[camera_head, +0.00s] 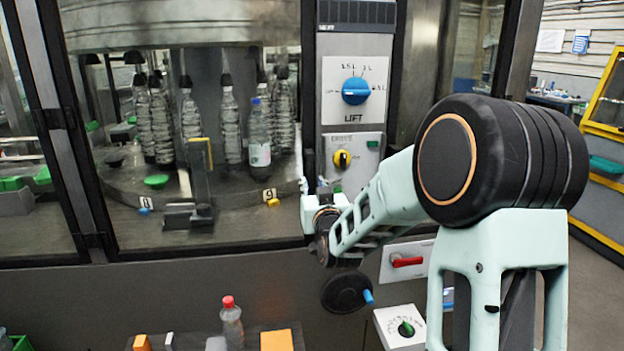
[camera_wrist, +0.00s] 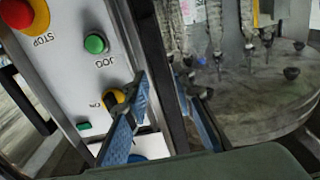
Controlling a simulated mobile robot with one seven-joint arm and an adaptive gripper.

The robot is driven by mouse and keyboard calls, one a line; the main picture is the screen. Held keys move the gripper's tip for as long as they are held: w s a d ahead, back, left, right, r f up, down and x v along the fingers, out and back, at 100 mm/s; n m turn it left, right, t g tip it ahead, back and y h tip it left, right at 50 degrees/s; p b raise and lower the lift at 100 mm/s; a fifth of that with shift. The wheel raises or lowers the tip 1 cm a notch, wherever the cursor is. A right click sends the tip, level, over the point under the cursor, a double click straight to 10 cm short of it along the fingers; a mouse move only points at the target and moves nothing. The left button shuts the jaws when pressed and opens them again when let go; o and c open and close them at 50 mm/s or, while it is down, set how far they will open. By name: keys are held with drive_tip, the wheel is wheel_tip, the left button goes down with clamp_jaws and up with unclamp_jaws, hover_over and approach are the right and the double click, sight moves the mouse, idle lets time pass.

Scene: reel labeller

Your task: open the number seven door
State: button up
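My gripper (camera_head: 313,186) is in front of the machine, between the glazed middle door and the control column. In the wrist view its two blue-padded fingers (camera_wrist: 168,122) are spread apart, with a dark upright frame post (camera_wrist: 166,70) seen in the gap between them. I cannot tell whether either finger touches the post. The glazed middle door (camera_head: 108,130) has a dark frame and looks shut. No number seven is readable on any door, and no door handle is clear; my gripper and arm hide part of the frame's right side.
The wrist view shows a red stop button (camera_wrist: 17,13) and green jog button (camera_wrist: 95,43). A black handwheel (camera_head: 346,292) and a red-capped bottle (camera_head: 231,322) are below. Bottles stand behind the glass.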

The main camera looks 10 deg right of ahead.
drive_tip(key=shift+w, duration=1.05)
drive_tip(key=shift+c, duration=0.3)
clamp_jaws()
